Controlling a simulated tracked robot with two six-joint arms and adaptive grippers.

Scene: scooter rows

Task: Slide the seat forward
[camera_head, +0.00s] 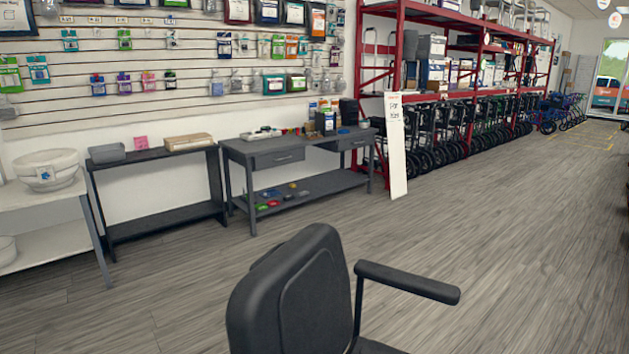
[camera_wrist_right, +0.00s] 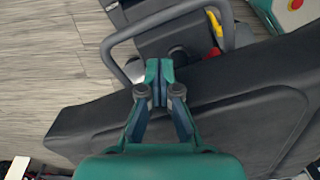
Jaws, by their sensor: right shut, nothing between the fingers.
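The black seat shows in the head view from its backrest (camera_head: 305,290), with one black armrest (camera_head: 408,282) sticking out to the right and only a sliver of cushion at the bottom edge. In the right wrist view, a large dark grey padded part (camera_wrist_right: 240,115), seemingly of the seat, runs behind my right gripper (camera_wrist_right: 159,68). That gripper is shut and empty, its teal fingertips together beside a bent grey bar (camera_wrist_right: 113,48). I cannot tell whether they touch the bar. A yellow lever (camera_wrist_right: 216,22) is just above right. My left gripper is out of view.
A dark grey workbench (camera_head: 265,155), a low black shelf unit (camera_head: 155,165) and a white table (camera_head: 45,205) stand along the wall. Red racks (camera_head: 395,50) with rows of wheeled walkers (camera_head: 450,125) stand behind. Open wood floor (camera_head: 540,240) lies to the right.

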